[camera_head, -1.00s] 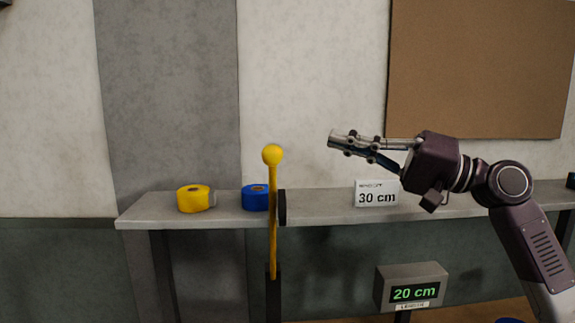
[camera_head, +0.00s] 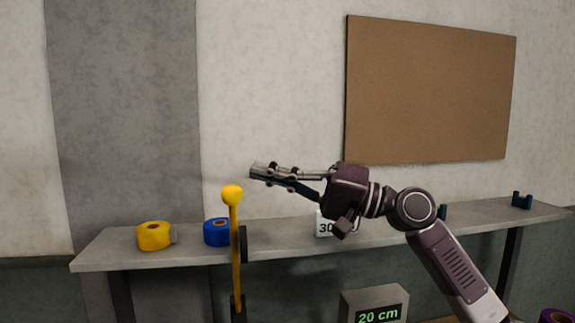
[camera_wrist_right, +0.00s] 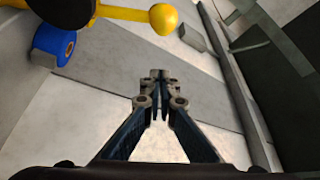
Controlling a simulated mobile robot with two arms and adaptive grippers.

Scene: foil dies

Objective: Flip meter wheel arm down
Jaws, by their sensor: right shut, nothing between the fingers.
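The meter wheel arm is a yellow rod (camera_head: 235,245) with a yellow ball (camera_head: 232,195) on top. It stands upright in the head view, with a dark wheel (camera_head: 243,244) seen edge-on beside it. The ball also shows at the top of the right wrist view (camera_wrist_right: 163,19). My right gripper (camera_head: 256,171) is shut and empty. In the head view its tips appear just above and right of the ball, apart from it. My left gripper is not in view.
A grey shelf (camera_head: 290,259) runs behind the arm, holding a yellow tape roll (camera_head: 153,236), a blue tape roll (camera_head: 216,232) and a partly hidden white card (camera_head: 325,228). A display (camera_head: 376,307) reads 20 cm. A brown board (camera_head: 430,90) hangs on the wall.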

